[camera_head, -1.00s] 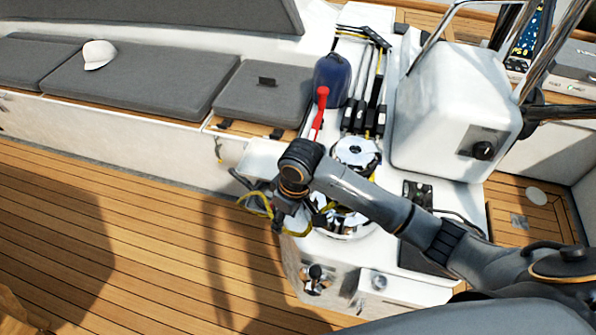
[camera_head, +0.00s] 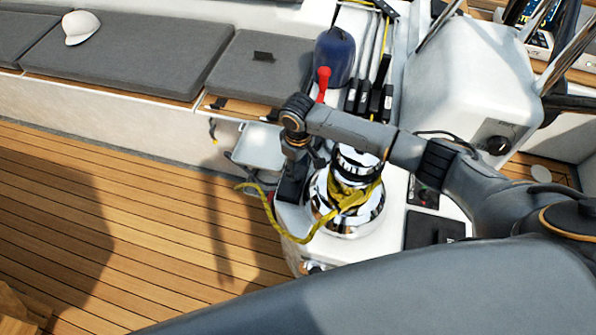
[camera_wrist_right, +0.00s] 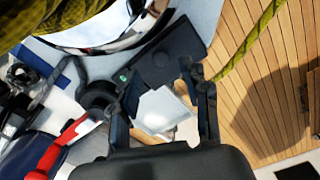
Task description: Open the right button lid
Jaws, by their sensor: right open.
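A dark rectangular panel (camera_wrist_right: 170,52) with a small green mark and a round black button lid (camera_wrist_right: 98,96) at its end lie beside the chrome winch in the right wrist view. I cannot tell whether the lid is raised or closed. My right gripper (camera_wrist_right: 152,80) is open, its fingers reaching over the panel, with nothing held between them. In the head view my right gripper (camera_head: 296,165) points down left of the chrome winch (camera_head: 350,208); its fingertips are unclear against dark parts there. My left gripper is not in view.
Yellow rope (camera_head: 335,205) wraps the winch and hangs left. A red winch handle (camera_head: 322,85) stands behind my wrist; it also shows in the wrist view (camera_wrist_right: 50,155). A blue fender (camera_head: 334,55) is behind. Another black switch panel (camera_head: 424,193) is right.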

